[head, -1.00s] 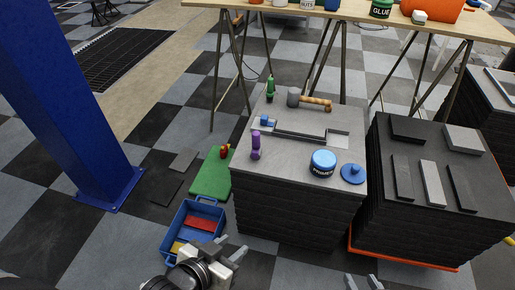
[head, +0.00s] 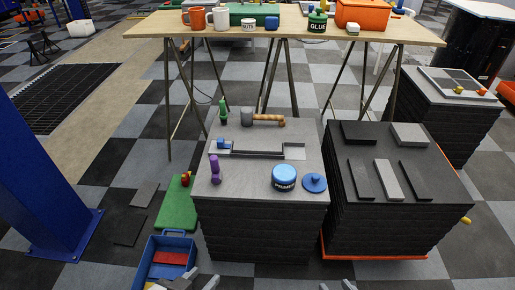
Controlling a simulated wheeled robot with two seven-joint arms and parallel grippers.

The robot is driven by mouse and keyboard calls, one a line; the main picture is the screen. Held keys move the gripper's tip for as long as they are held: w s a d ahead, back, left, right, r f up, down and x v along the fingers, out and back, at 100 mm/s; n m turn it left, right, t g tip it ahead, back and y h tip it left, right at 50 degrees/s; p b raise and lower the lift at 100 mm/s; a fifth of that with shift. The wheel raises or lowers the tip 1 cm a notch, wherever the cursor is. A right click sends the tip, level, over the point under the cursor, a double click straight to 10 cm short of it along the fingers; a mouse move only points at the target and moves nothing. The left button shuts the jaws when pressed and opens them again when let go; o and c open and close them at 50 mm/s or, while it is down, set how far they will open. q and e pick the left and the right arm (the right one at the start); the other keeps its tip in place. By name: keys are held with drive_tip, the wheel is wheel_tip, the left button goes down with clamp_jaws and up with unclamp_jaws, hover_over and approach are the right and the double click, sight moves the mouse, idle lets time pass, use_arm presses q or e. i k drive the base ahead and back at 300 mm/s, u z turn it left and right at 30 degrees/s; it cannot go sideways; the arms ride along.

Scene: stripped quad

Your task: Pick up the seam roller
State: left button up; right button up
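No thing in the head view is clearly recognisable as the seam roller. A tool with a grey head and a wooden handle (head: 268,121) lies near the back of the grey stack (head: 245,196). An upright purple thing (head: 215,171) with a narrow waist stands near the stack's left edge. A slim green thing (head: 223,114) stands at the back left corner. My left gripper (head: 198,283) is at the bottom edge, in front of the stack, open with its fingers apart. My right gripper (head: 337,286) shows only its fingertips at the bottom edge, apart. Both look empty.
A blue primer tin (head: 284,176) and blue lid (head: 314,182) sit at the stack's front right. A recessed tray (head: 257,151) lies mid-stack. A black stack (head: 378,217) stands right, a blue crate (head: 150,262) and a green mat (head: 178,208) left, a trestle table (head: 235,27) behind.

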sight(217, 178)
drive_tip(key=k, duration=0.65)
drive_tip(key=u, duration=0.4)
drive_tip(key=i, duration=1.55)
drive_tip(key=z, duration=0.8)
